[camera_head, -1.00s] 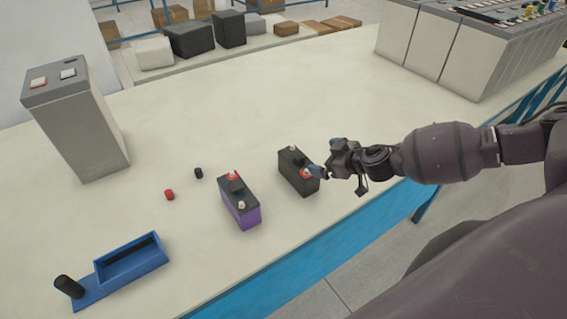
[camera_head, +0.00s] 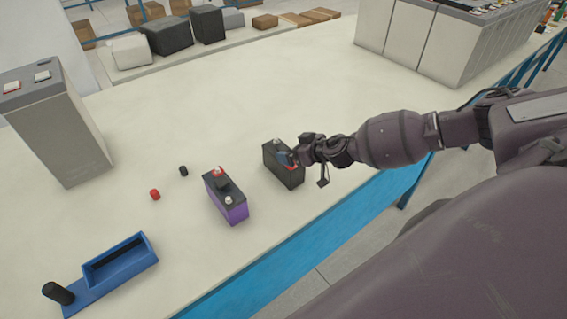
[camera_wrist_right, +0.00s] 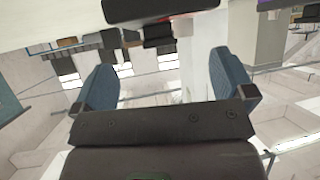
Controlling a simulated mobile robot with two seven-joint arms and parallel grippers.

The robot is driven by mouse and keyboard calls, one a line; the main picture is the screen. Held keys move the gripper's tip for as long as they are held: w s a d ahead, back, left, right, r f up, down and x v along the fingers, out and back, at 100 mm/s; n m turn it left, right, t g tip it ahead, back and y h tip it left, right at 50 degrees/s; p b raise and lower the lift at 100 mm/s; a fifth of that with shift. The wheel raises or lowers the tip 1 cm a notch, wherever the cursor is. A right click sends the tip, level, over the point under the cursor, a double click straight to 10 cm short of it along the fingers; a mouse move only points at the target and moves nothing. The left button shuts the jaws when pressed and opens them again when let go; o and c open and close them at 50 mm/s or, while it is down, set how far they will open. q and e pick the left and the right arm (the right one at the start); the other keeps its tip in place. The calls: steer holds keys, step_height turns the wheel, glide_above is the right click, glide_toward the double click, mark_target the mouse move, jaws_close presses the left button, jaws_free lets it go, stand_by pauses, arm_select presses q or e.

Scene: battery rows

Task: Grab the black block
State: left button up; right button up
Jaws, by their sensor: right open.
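The black block (camera_head: 285,176) stands upright on the pale table near its front edge, with terminals on top. My right gripper (camera_head: 287,158) is at its upper right side, its blue fingertips partly covering the block's top. In the right wrist view my right gripper (camera_wrist_right: 162,62) is open, with nothing between its two blue fingers. A dark body, likely the black block (camera_wrist_right: 150,10), shows at the top of that view, beyond the fingers. I cannot tell whether a finger touches it. My left gripper is not in view.
A black and purple battery (camera_head: 230,209) stands just left of the black block. A red cap (camera_head: 155,195) and a black cap (camera_head: 183,171) lie further left. A blue tray (camera_head: 88,291) is at front left, a grey cabinet (camera_head: 62,135) at left.

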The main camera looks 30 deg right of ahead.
mark_target(284, 147)
steer(key=shift+f+x, duration=0.25)
steer(key=shift+x, duration=2)
steer(key=shift+s+d, duration=0.1)
steer(key=shift+d, duration=0.05)
jaws_close()
steer(key=shift+r, duration=0.2)
